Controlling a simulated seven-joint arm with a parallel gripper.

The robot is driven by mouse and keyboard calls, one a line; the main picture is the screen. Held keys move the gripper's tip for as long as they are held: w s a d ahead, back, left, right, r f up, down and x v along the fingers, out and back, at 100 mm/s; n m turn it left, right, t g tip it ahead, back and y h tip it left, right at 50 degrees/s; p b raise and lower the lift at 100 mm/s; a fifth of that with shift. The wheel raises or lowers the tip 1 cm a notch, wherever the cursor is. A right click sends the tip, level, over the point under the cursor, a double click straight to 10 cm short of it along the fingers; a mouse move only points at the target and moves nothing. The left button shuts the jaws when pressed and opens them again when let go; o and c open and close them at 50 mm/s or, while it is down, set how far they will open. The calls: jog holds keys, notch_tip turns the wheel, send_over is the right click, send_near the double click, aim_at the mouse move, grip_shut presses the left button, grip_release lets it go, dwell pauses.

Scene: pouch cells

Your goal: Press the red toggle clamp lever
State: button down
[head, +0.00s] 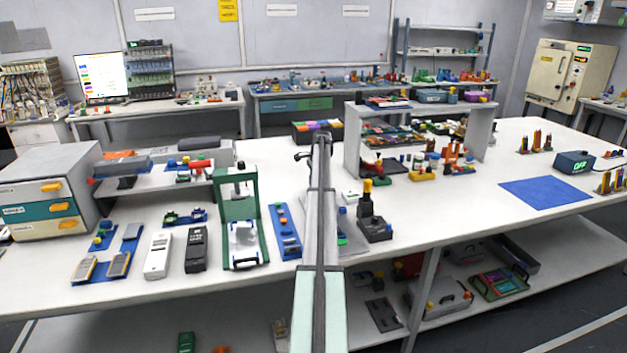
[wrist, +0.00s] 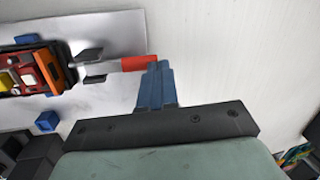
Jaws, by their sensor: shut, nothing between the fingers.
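In the wrist view, the red lever (wrist: 136,63) of a toggle clamp points right from dark metal arms (wrist: 92,66) on a pale plate (wrist: 112,35). My gripper (wrist: 157,64) has its blue fingers closed together with nothing between them. The fingertips overlap the right end of the red lever in the picture; I cannot tell whether they touch it. At the left is a dark block with an orange, red and yellow part (wrist: 35,70). In the head view, my arm covers the middle of the bench, and I cannot make out the clamp or the fingertips.
Small blue blocks (wrist: 46,121) sit on the plate in the wrist view. In the head view, a green-framed press (head: 240,225) and a blue strip (head: 286,232) stand left of my arm. A black post fixture (head: 372,225) stands right.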

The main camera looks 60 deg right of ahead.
jog(key=shift+w+f, duration=0.1)
jog(key=shift+f, duration=0.25)
dwell(0.4)
jog(key=shift+r, duration=0.1)
jog(key=w+d+r, duration=0.1)
jog(key=d+r, duration=0.2)
jog(key=r, duration=0.3)
jog(key=w+d+r, duration=0.1)
jog(key=d+r, duration=0.2)
jog(key=r, duration=0.3)
jog(key=shift+w, duration=0.4)
jog(key=shift+w+r, duration=0.1)
